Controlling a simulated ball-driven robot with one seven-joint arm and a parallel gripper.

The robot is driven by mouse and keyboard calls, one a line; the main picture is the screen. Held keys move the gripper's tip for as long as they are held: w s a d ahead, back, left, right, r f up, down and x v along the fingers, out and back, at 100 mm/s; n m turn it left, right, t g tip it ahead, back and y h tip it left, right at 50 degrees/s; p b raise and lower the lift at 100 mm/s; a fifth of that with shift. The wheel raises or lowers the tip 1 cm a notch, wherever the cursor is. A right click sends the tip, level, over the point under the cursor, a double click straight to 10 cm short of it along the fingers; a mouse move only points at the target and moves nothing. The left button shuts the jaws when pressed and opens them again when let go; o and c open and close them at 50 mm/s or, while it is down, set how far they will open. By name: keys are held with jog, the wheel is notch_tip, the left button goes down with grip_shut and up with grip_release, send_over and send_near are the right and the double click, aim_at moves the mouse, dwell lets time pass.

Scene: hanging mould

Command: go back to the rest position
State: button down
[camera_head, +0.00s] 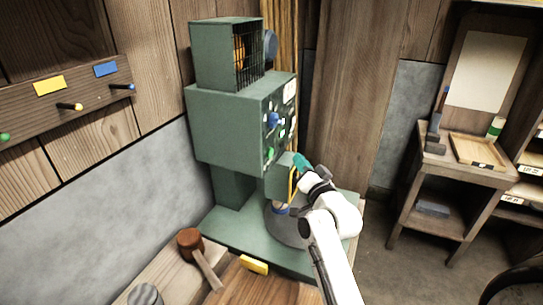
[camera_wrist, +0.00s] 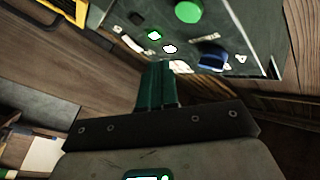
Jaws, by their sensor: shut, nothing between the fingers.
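My gripper (camera_head: 302,163) is at the end of my white arm, close to the front of the green machine (camera_head: 225,125). In the wrist view its green fingers (camera_wrist: 157,88) are together with nothing between them. Past the fingertips, the machine's control panel (camera_wrist: 205,35) shows a green button (camera_wrist: 188,11), a blue knob (camera_wrist: 212,58) and small lit marks. I cannot tell whether the fingertips touch the panel. My wrist hides part of the machine's lower front in the head view.
A wooden mallet (camera_head: 191,241) lies on the bench at the front left. A peg rail (camera_head: 68,108) with coloured labels is on the left wall. A small wooden desk (camera_head: 460,180) with a tray (camera_head: 478,150) stands at the right. Grey floor (camera_head: 385,255) is clear between machine and desk.

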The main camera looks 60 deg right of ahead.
dwell(0.7)
jog(key=w+a+f+n+g+y, duration=0.15)
jog(key=a+f+n+y, duration=0.3)
jog(key=a, duration=0.45)
jog(key=w+a+f+n+g+y, duration=0.1)
jog(key=a+f+n+g+y, duration=0.15)
jog(key=a+f, duration=0.45)
jog(key=w+a+f+n+g+y, duration=0.15)
jog(key=a+n+y, duration=0.25)
jog(key=a, duration=0.8)
jog(key=s+a+f+n+g+y, duration=0.2)
jog(key=s+a+f+n+g, duration=0.3)
jog(key=s+a, duration=0.35)
jog(key=s+f+g, duration=0.1)
jog(key=s, duration=0.2)
jog(key=s+d+f+g, duration=0.1)
jog(key=s+f, duration=0.1)
jog(key=s, duration=0.2)
jog(key=s+d+f+m+g, duration=0.1)
jog(key=s+f, duration=0.1)
jog(key=s, duration=0.1)
jog(key=shift+s+f, duration=0.1)
jog(key=shift+s, duration=0.3)
